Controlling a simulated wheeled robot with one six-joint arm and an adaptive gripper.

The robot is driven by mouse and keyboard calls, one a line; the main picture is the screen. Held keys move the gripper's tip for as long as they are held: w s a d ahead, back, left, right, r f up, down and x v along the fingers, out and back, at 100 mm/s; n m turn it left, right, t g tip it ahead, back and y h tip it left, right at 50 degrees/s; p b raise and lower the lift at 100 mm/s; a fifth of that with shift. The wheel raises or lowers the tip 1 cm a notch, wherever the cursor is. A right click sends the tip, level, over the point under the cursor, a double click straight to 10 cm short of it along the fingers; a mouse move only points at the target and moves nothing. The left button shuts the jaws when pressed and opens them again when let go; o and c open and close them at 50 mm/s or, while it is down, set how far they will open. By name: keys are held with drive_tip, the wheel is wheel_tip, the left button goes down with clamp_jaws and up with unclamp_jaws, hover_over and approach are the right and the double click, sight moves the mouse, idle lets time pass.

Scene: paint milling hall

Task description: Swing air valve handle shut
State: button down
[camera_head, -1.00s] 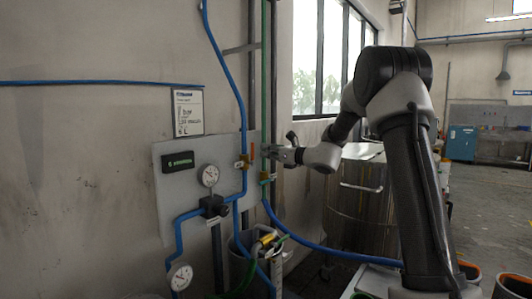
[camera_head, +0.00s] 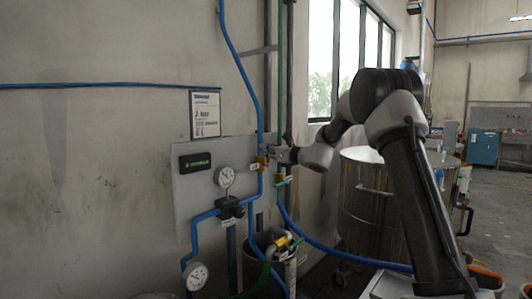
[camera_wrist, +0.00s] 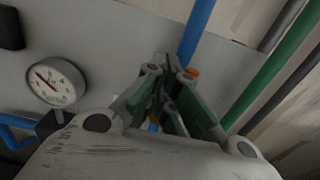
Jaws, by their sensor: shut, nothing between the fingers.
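The brass air valve (camera_head: 262,163) sits on the blue pipe (camera_head: 259,110), at the right edge of the grey wall panel (camera_head: 190,222). My gripper (camera_head: 268,152) is right at this valve in the head view, reaching in from the right. In the wrist view my gripper (camera_wrist: 168,66) has its fingers drawn together, with nothing seen between the tips. A small orange piece (camera_wrist: 192,72), perhaps the handle, shows just right of the fingertips, in front of the blue pipe (camera_wrist: 197,30). The fingers hide most of the valve. I cannot tell whether they touch the handle.
A round gauge (camera_head: 225,177) is left of the valve, and a second gauge (camera_head: 196,276) hangs lower. A green pipe (camera_head: 283,80) runs close on the right. A steel vat (camera_head: 365,200) stands beneath my arm. A bucket (camera_head: 258,245) is below the panel.

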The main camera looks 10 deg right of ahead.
drive_tip(key=shift+w+d+r, duration=0.2)
drive_tip(key=shift+w+d, duration=0.2)
drive_tip(key=shift+d, duration=0.3)
drive_tip(key=shift+w+d, duration=0.5)
drive_tip(key=shift+d, duration=0.2)
drive_tip(key=shift+w+d+f, duration=0.1)
drive_tip(key=shift+w+d, duration=0.4)
drive_tip(key=shift+d, duration=0.15)
